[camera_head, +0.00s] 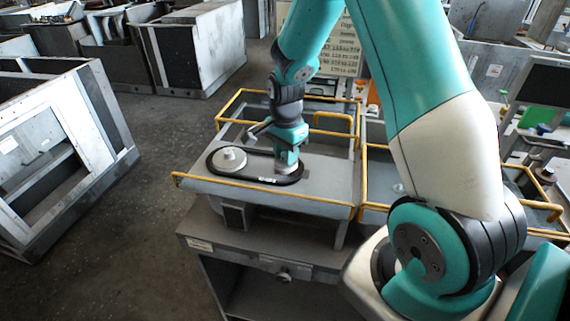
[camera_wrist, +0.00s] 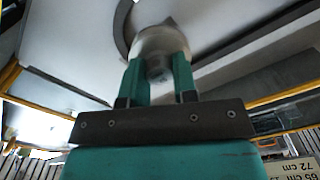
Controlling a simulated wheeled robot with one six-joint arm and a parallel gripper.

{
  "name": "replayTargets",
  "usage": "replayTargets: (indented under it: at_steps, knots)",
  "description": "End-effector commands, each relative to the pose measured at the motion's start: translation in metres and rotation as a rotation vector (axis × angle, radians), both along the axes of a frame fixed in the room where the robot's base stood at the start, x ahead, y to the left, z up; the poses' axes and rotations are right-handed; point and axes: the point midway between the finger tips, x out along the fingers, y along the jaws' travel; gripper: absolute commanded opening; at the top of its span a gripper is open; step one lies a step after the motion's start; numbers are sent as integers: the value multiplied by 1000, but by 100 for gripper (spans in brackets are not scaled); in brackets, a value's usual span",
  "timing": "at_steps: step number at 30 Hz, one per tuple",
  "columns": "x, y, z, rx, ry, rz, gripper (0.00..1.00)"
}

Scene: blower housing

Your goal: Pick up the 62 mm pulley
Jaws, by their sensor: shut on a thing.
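My gripper (camera_head: 287,161) points down over the right end of a black belt loop on the grey tray. It is shut on a light grey, round pulley (camera_head: 286,169), whose top is partly hidden by the gripper. In the wrist view, the gripper's two green fingers (camera_wrist: 160,78) close on the sides of this pulley (camera_wrist: 158,42). A wider grey pulley (camera_head: 229,161) with a central hub sits inside the belt's left end. No size marking is readable, and I cannot tell if the held pulley is lifted.
The black belt (camera_head: 213,168) loops around both pulleys. The grey tray (camera_head: 330,180) has yellow rails (camera_head: 265,193) at its front and back, and stands on a grey cabinet (camera_head: 250,252). A second railed tray adjoins on the right. Bare tray surface lies right of the belt.

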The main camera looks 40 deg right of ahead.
Motion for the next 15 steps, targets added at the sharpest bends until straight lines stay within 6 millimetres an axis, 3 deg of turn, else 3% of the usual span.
replayTargets:
  at_steps: [9,15]
  knots:
    - [1,0,3,0,-3,0,3]
    - [1,0,17,0,-4,0,3]
